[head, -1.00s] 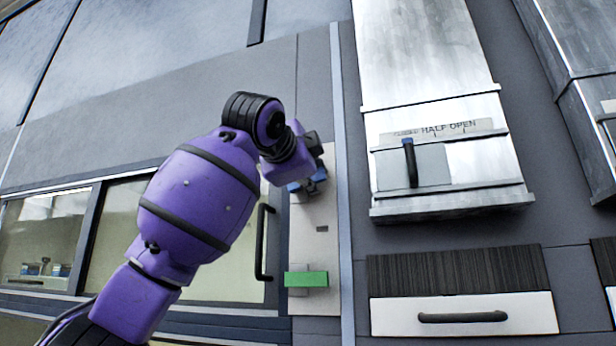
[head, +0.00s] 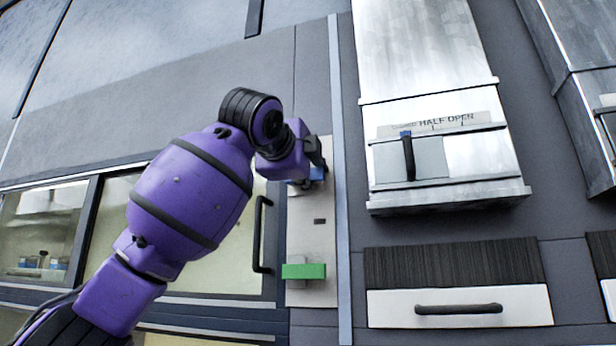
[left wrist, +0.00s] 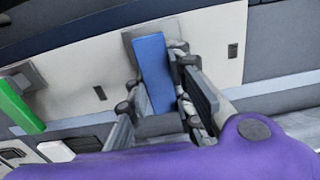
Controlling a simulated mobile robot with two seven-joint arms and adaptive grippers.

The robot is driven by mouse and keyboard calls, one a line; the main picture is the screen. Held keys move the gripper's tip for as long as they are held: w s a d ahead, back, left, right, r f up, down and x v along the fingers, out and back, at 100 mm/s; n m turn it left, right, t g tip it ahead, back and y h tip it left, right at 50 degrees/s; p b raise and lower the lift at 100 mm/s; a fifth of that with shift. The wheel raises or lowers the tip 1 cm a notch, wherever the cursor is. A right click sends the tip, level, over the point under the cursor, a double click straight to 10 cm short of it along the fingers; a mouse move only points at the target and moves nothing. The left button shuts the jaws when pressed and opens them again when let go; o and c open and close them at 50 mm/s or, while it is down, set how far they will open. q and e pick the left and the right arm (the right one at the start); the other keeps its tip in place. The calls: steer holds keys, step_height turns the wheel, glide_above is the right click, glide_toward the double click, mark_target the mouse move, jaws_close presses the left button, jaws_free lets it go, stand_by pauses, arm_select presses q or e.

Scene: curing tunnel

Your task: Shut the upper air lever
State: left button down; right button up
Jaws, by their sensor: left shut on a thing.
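The upper air lever is a blue handle (left wrist: 152,70) on a pale wall panel (left wrist: 90,85). In the head view only a bit of the blue lever (head: 318,173) shows behind my left gripper (head: 316,158). In the left wrist view my left gripper (left wrist: 160,105) has one finger on each side of the blue lever and is shut on it. The lever lies roughly parallel to the green lever (head: 303,271) below it on the same panel (head: 312,240). The green lever (left wrist: 18,105) also shows at the left of the wrist view. My right gripper is not in view.
A black door handle (head: 261,235) stands just left of the panel. A light vertical strip (head: 340,200) borders the panel.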

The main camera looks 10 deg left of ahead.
arm_select(q)
steer(key=c, duration=1.9)
jaws_free()
steer(key=shift+w+d+f, duration=0.1)
steer(key=shift+f, duration=0.15)
steer(key=o, duration=0.4)
steer(key=shift+r, duration=0.15)
steer(key=shift+s, duration=0.2)
steer(key=s, duration=0.4)
steer(key=s+a, duration=0.1)
steer(key=s, duration=0.3)
steer(key=s+a, duration=0.1)
steer(key=s, duration=0.2)
steer(key=shift+s+a, duration=0.2)
steer(key=shift+s, duration=0.2)
